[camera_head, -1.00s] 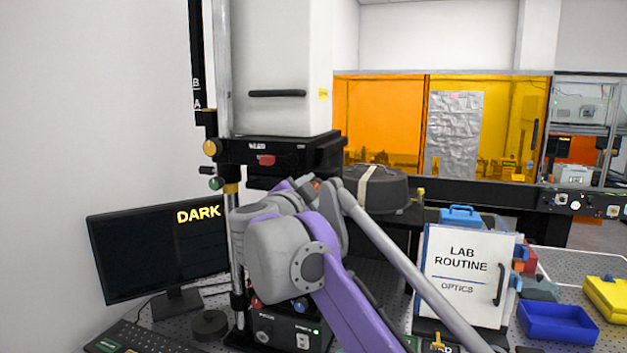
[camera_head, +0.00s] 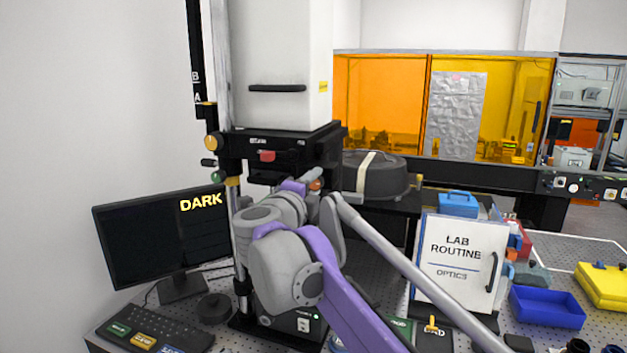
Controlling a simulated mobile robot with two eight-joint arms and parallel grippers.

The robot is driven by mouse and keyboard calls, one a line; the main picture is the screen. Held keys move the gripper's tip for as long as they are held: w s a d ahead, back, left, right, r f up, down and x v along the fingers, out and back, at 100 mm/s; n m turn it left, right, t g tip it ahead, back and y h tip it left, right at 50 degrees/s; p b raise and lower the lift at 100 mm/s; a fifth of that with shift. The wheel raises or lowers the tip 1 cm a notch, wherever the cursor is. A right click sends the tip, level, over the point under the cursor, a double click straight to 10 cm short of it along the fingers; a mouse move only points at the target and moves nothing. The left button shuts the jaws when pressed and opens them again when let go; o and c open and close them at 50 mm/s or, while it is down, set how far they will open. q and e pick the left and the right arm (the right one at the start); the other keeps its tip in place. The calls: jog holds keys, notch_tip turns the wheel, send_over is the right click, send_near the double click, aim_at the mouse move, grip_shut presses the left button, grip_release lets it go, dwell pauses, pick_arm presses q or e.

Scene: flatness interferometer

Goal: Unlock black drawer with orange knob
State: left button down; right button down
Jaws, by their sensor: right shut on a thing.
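The black drawer unit (camera_head: 284,153) sits under the tall white housing, with a red tab (camera_head: 267,156) on its front. A small orange piece, which looks like the orange knob (camera_head: 315,184), shows just below the unit's right side. My right gripper (camera_head: 302,186) is at this spot, shut on what appears to be the orange knob. My own grey and purple wrist hides most of the fingers and the lower front of the unit. I cannot tell which way the knob is turned. My left gripper is not in view.
A monitor (camera_head: 160,235) reading DARK and a keyboard (camera_head: 150,337) stand at left. A dark round case (camera_head: 375,178) sits right of the drawer unit. A LAB ROUTINE board (camera_head: 459,262), a blue tray (camera_head: 547,307) and a yellow case (camera_head: 604,284) are at right.

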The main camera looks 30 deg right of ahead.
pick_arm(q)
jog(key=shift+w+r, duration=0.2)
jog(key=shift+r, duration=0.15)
pick_arm(e)
jog(key=shift+m, duration=0.4)
jog(key=shift+c, duration=2.2)
grip_release()
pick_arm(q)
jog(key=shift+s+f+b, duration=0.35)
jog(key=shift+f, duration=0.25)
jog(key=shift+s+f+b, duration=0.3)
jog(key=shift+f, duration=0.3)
pick_arm(e)
jog(key=v, duration=1)
jog(key=shift+s+a, duration=0.25)
jog(key=shift+s, duration=0.1)
